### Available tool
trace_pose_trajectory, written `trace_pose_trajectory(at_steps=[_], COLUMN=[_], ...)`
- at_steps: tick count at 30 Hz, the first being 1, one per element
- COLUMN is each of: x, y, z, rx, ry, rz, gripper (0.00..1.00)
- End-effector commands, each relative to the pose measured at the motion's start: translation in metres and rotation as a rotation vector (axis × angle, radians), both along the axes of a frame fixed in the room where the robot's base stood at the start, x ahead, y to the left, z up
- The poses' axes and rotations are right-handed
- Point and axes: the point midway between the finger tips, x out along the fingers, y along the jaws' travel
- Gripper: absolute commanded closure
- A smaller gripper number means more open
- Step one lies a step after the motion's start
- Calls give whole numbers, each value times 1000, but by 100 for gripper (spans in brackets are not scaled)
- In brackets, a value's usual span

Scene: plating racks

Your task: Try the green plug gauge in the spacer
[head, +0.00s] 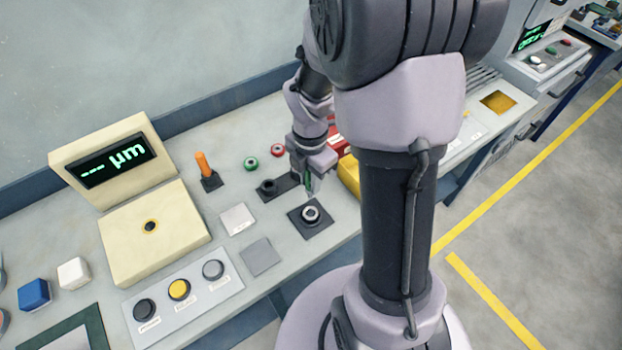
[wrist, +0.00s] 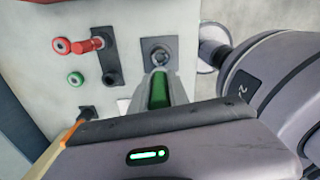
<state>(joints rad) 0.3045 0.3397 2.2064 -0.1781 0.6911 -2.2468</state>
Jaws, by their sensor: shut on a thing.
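My gripper (head: 312,178) is shut on the green plug gauge, whose green handle (wrist: 158,90) shows between the fingers in the wrist view. In the head view only a small green part (head: 308,183) shows under the gripper. The spacer, a metal ring (head: 311,214), sits on a dark square pad (head: 322,231). The gauge is above and just behind it in the head view, seemingly apart from it. In the wrist view the spacer (wrist: 160,57) lies just beyond the fingertips. The gauge's lower end is hidden.
A dark stand (head: 270,189) is beside the pad; a red gauge (wrist: 88,45) shows at it in the wrist view. Red (head: 278,150) and green (head: 251,163) rings lie behind. An orange handle (head: 203,163), measuring unit (head: 150,230) and button panel (head: 180,290) are left.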

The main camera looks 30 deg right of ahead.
Motion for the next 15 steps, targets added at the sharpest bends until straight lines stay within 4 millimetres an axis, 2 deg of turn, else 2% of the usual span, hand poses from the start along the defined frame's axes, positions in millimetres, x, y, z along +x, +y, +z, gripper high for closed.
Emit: trace_pose_trajectory(at_steps=[5,15], x=[0,-1], y=[0,0], z=[-18,-66], rx=[0,1], ry=[1,2], rz=[-1,-1], gripper=[100,100])
